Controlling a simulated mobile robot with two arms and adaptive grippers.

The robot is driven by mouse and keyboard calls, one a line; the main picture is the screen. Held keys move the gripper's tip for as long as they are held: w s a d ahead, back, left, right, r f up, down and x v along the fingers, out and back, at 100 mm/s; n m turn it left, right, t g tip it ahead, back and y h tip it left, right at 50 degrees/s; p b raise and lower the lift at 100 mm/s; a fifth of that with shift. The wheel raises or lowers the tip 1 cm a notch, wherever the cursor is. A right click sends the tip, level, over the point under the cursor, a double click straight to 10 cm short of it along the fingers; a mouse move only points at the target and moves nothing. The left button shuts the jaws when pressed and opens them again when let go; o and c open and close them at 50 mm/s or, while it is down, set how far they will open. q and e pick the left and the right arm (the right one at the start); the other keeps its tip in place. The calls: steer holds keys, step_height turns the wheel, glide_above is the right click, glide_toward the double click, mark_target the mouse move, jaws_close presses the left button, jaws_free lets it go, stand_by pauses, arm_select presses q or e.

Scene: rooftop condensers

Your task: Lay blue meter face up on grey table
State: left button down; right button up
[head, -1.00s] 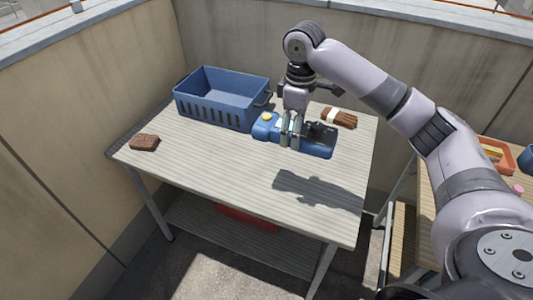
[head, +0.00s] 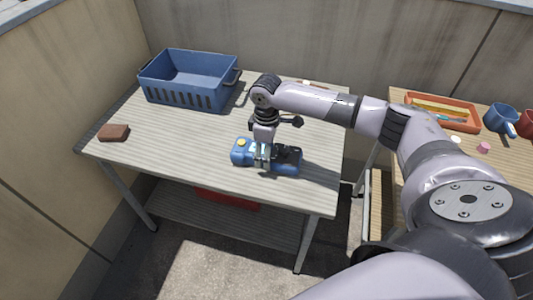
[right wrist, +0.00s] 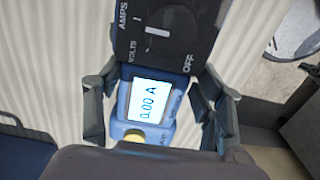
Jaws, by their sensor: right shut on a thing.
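The blue meter (head: 287,162) is in my right gripper (head: 262,158), over the front right part of the grey table (head: 190,145). The right wrist view shows the meter (right wrist: 158,82) between the two fingers of the right gripper (right wrist: 157,115), its lit screen reading 0.00 A and its dark dial facing the camera, so its face is up. A yellow button shows at one end. I cannot tell whether its underside touches the table. The fingers hide its middle in the head view. My left gripper is not in view.
A blue basket (head: 188,92) stands at the table's back left, and a brown block (head: 114,132) lies near the left edge. A side table at right holds an orange tray (head: 443,118) and a blue mug (head: 501,117). The middle left of the tabletop is clear.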

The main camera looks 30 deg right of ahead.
steer(key=shift+f, duration=0.35)
steer(key=o, duration=1.6)
steer(key=shift+f, duration=0.1)
step_height(320, 180, up, 12)
